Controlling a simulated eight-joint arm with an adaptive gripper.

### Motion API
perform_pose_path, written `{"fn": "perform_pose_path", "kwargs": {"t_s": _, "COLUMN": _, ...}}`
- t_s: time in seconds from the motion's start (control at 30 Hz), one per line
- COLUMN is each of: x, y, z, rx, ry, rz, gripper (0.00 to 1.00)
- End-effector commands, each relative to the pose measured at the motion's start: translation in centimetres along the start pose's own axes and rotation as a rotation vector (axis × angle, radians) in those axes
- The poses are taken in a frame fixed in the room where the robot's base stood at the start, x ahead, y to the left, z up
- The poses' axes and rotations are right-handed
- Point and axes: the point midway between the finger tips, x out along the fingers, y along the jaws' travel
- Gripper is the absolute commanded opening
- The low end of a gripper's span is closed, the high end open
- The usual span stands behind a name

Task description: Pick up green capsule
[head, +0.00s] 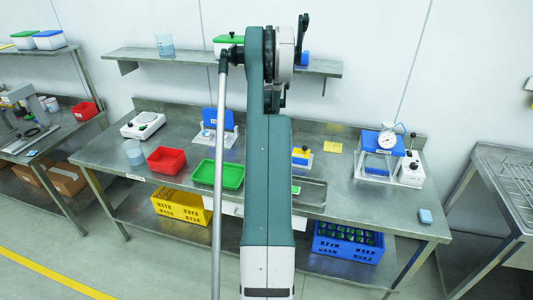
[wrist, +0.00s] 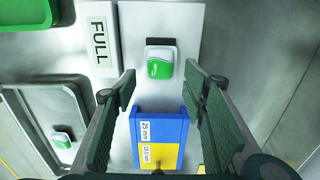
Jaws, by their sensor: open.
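A green-and-white capsule (wrist: 161,66) rests at a dark slot on a pale plate, near the top centre of the wrist view. A second green-and-white capsule (wrist: 62,138) lies in a metal tray (wrist: 22,108) at the left; a small green item (head: 296,190) shows in that tray in the head view. My gripper (wrist: 160,78) is open and empty, its two fingers apart on either side of the view. The first capsule appears beyond the fingertips, in line with the gap. My arm hides part of the bench in the head view.
A FULL label (wrist: 98,40) is beside the plate. A green bin (head: 219,174), a red bin (head: 166,160) and a blue press with a gauge (head: 381,150) stand on the bench.

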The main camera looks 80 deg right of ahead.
Motion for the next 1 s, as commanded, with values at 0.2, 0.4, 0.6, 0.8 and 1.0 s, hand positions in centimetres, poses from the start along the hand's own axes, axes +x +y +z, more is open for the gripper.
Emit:
{"fn": "perform_pose_path", "kwargs": {"t_s": 0.2, "x": 2.0, "y": 0.0, "z": 0.0, "rx": 0.000, "ry": 0.000, "rz": 0.000, "gripper": 0.43}}
{"fn": "perform_pose_path", "kwargs": {"t_s": 0.4, "x": 2.3, "y": 0.0, "z": 0.0, "rx": 0.000, "ry": 0.000, "rz": 0.000, "gripper": 0.43}}
{"fn": "perform_pose_path", "kwargs": {"t_s": 0.6, "x": 2.3, "y": 0.0, "z": 0.0, "rx": 0.000, "ry": 0.000, "rz": 0.000, "gripper": 0.43}}
{"fn": "perform_pose_path", "kwargs": {"t_s": 0.8, "x": 2.3, "y": 0.0, "z": 0.0, "rx": 0.000, "ry": 0.000, "rz": 0.000, "gripper": 0.43}}
{"fn": "perform_pose_path", "kwargs": {"t_s": 1.0, "x": 2.3, "y": 0.0, "z": 0.0, "rx": 0.000, "ry": 0.000, "rz": 0.000, "gripper": 0.19}}
